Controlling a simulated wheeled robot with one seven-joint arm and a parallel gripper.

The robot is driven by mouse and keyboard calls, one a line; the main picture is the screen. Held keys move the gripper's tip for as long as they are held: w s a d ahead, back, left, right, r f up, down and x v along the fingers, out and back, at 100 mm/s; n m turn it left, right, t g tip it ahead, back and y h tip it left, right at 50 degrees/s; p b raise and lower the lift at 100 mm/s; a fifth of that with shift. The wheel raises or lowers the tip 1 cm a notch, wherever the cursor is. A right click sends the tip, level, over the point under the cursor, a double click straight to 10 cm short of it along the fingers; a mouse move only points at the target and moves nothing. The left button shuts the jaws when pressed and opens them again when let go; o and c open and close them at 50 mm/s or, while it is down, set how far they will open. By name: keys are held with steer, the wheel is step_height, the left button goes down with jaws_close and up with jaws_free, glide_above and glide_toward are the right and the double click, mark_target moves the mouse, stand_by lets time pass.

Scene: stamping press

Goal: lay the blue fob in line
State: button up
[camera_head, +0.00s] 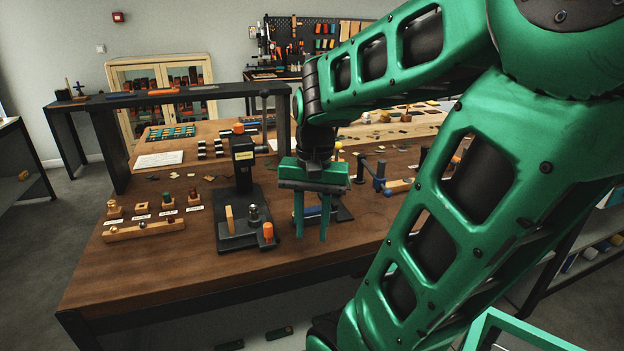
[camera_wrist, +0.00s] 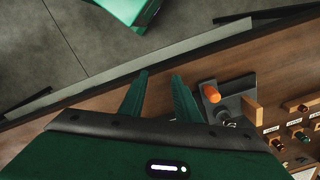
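My gripper (camera_head: 311,222) is open, pointing down over the front part of the wooden bench (camera_head: 200,262), right of the black press (camera_head: 243,170). In the wrist view its two fingers (camera_wrist: 160,88) stand apart with nothing between them, over the bench's front edge. I cannot pick out the blue fob with certainty. A blue bar-like piece (camera_head: 312,211) shows behind the fingers on a dark base, partly hidden. A wooden rail (camera_head: 140,233) with small pieces on it lies at the bench's left, in front of several small labelled wooden stands (camera_head: 142,208).
The press base carries an orange cylinder (camera_head: 268,231), also seen in the wrist view (camera_wrist: 211,93), and an upright wooden block (camera_head: 229,219). A dark raised shelf (camera_head: 180,94) spans the back left. The bench's front left is clear.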

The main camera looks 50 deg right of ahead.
mark_target(315, 209)
steer(key=w+d+r+m, duration=0.1)
steer(key=w+d+m, duration=0.2)
steer(key=d+m, duration=0.1)
steer(key=w+d+r+m, duration=0.1)
steer(key=w+d+m, duration=0.2)
steer(key=d+m, duration=0.1)
steer(key=w+d+r+m, duration=0.1)
steer(key=w+d+m, duration=0.2)
steer(key=d+m, duration=0.1)
steer(key=shift+d, duration=0.1)
step_height(315, 209, down, 7)
steer(key=shift+s+r, duration=0.1)
steer(key=shift+r, duration=0.1)
steer(key=c, duration=0.5)
steer(key=o, duration=1)
steer(key=shift+c, duration=0.2)
step_height(315, 209, up, 11)
steer(key=shift+f, duration=0.15)
